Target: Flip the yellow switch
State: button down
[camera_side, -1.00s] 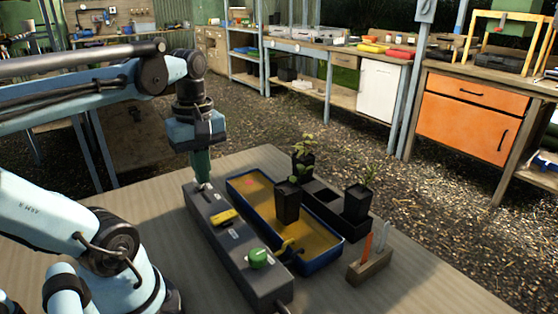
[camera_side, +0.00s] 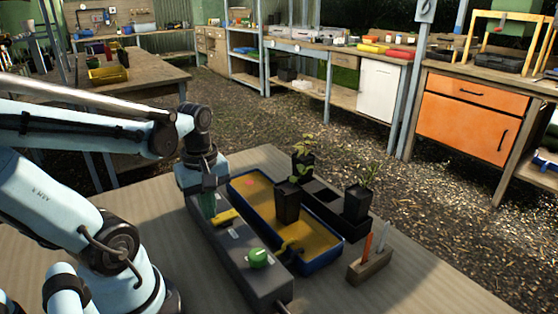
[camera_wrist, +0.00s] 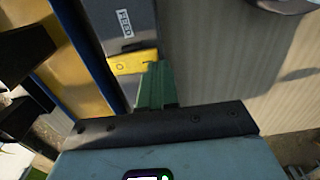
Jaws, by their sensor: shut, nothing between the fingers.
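The yellow switch (camera_side: 226,216) is a flat rocker on top of a long grey control box (camera_side: 237,257). My gripper (camera_side: 208,216) is shut and empty, its green fingers pointing down at the box beside the left end of the switch. In the wrist view the fingertips (camera_wrist: 153,72) lie at the edge of the yellow switch (camera_wrist: 130,63), and a label reading FEED (camera_wrist: 124,23) is on the grey box past it. I cannot tell whether the fingers touch the switch. The fingers hide part of the switch.
A green button (camera_side: 258,258) is on the same box, nearer the front. A blue-rimmed tray (camera_side: 322,264) with a yellow-brown floor lies along the box's right side. A potted plant (camera_side: 287,203) stands in it. A small holder (camera_side: 369,267) stands at the right.

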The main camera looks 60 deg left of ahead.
jog(key=shift+s+f+t, duration=0.15)
jog(key=shift+f+t, duration=0.15)
jog(key=shift+r, duration=0.15)
dwell(0.3)
jog(key=shift+r, duration=0.75)
notch_tip(320, 180, up, 14)
jog(key=s, duration=0.2)
jog(key=shift+s+f, duration=0.15)
jog(key=shift+s, duration=0.1)
dwell(0.4)
